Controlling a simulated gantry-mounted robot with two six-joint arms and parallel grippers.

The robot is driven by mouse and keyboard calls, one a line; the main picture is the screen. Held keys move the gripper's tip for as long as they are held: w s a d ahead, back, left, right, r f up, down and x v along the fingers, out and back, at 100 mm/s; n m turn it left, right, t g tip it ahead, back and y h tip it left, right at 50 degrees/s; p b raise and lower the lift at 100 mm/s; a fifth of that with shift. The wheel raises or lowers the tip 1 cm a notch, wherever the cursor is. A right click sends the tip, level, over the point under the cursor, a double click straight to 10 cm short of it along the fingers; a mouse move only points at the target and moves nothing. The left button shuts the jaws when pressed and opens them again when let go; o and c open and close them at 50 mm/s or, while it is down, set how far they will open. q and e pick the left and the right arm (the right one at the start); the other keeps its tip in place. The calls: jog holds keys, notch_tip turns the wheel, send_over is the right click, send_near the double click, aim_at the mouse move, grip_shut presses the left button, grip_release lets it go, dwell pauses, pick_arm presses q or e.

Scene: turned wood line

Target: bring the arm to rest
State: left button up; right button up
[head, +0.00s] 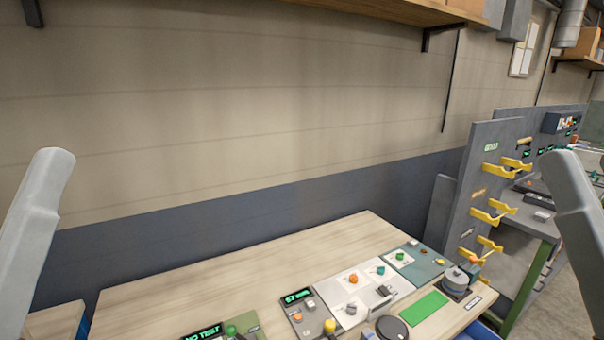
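Two grey links of my arms show at the left and right edges of the head view. Neither gripper is in the picture, so what they hold, if anything, is hidden. A wooden workbench (210,282) lies below and between the arms. Both arm links stand raised at the sides, apart from the bench in the picture.
Control panels with coloured knobs, including a white panel (339,284), sit on the bench's right half beside a green mat (424,308). A grey rack board (487,150) with yellow hooks (487,216) stands at right. A wooden shelf (400,10) hangs above. The bench's left part is clear.

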notch_tip(320, 180, up, 26)
jog(key=p, duration=2.2)
